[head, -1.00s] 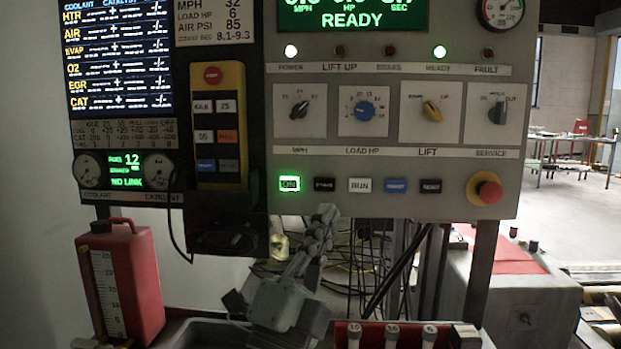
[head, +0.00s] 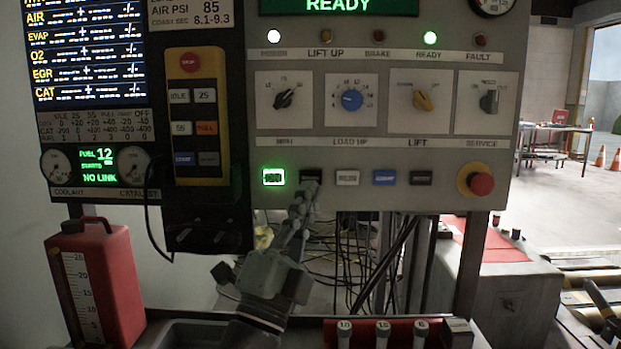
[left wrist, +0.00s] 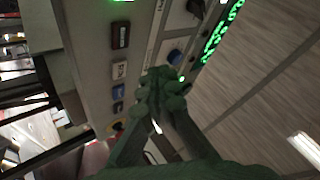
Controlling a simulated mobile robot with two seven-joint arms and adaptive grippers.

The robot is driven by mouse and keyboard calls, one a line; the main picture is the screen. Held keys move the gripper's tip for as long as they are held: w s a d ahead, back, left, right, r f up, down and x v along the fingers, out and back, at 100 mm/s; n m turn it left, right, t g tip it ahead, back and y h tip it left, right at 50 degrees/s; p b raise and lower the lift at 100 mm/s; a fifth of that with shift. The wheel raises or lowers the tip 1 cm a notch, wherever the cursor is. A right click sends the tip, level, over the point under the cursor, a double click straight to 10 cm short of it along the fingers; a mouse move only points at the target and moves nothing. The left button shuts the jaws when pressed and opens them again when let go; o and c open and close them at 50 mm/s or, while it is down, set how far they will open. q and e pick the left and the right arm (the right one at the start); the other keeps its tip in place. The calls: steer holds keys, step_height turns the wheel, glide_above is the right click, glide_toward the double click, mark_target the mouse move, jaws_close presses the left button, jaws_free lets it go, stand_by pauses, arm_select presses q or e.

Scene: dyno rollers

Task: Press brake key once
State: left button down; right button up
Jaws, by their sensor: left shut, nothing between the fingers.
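The brake key (head: 311,174) is a small dark key in the row under the panel's dials, between a green-lit key and a white RUN key. It also shows as a dark key in the left wrist view (left wrist: 120,36). My left gripper (head: 307,188) is shut and empty, with its fingertips at the key's lower edge in the head view. I cannot tell whether they touch it. In the left wrist view the shut fingers (left wrist: 163,80) stand in front of the panel. The brake lamp (head: 378,37) looks unlit. My right gripper is not in view.
Other keys flank it: the green-lit ON key (head: 273,177), RUN (head: 347,177), a blue key (head: 384,178) and a black RESET key (head: 421,178). A red emergency knob (head: 481,184) is further right. A red jug (head: 98,285) stands lower left. Cables hang below the panel.

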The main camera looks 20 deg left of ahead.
mark_target(311, 178)
arm_select(q)
steer(key=w, duration=0.1)
steer(key=w+a, duration=0.1)
steer(key=w, duration=0.3)
steer(key=shift+w+a, duration=0.2)
steer(key=shift+a, duration=0.1)
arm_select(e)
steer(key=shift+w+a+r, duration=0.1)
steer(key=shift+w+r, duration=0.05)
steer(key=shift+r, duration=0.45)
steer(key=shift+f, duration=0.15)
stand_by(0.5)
arm_select(q)
steer(key=shift+w+a+b, duration=0.1)
steer(key=shift+w+b, duration=0.2)
steer(key=shift+w, duration=0.1)
steer(key=shift+w+a, duration=0.15)
steer(key=shift+w, duration=0.2)
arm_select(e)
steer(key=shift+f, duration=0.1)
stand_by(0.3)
arm_select(q)
steer(key=shift+s, duration=0.2)
steer(key=shift+s+d, duration=0.25)
steer(key=shift+s, duration=0.35)
